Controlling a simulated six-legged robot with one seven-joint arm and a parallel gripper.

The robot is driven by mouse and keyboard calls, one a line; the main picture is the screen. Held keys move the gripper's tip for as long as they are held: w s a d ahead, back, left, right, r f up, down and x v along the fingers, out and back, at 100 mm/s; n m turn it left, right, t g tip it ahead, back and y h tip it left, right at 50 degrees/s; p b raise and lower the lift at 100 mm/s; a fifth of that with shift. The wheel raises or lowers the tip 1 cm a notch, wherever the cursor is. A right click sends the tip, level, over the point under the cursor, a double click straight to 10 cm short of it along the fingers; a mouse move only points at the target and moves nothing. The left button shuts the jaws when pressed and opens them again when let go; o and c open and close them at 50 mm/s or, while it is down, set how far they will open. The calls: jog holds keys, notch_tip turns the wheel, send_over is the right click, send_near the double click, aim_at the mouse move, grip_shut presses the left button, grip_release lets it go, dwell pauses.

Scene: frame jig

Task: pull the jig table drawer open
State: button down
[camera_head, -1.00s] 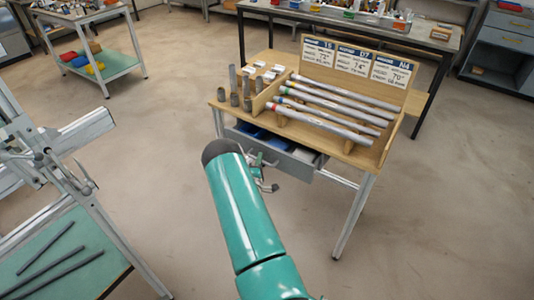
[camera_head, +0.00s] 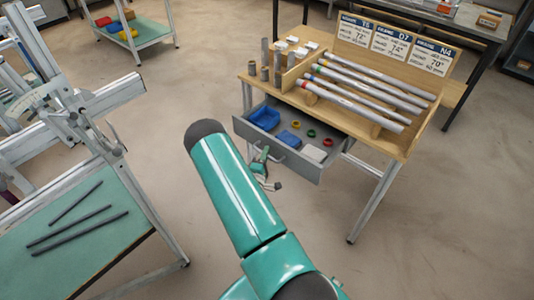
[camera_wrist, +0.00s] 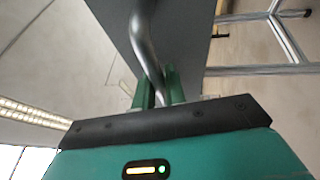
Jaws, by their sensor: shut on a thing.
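The grey drawer (camera_head: 285,135) of the wooden-topped jig table (camera_head: 375,138) stands well out from under the top. Its front panel (camera_head: 300,163) faces my arm. Inside lie a blue tray, a blue block, a white block, and red and green rings. In the wrist view, the curved grey handle (camera_wrist: 146,45) on the drawer front (camera_wrist: 178,30) runs down between the green fingers of my gripper (camera_wrist: 160,88). My gripper is shut on the handle. In the head view my gripper (camera_head: 262,165) shows small at the drawer front, partly behind my own arm.
Grey tubes (camera_head: 365,88) rest on the table top in front of sign boards (camera_head: 395,45). At the left stands a metal-framed bench (camera_head: 90,235) with dark rods. A small cart (camera_head: 135,32) is at the back left. The floor around the drawer is clear.

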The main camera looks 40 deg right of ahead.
jog(key=c, duration=1.5)
grip_release()
jog(key=shift+o, duration=0.2)
jog(key=v, duration=1.3)
jog(key=shift+s+a, duration=0.2)
jog(key=shift+a, duration=0.15)
jog(key=shift+w, duration=0.1)
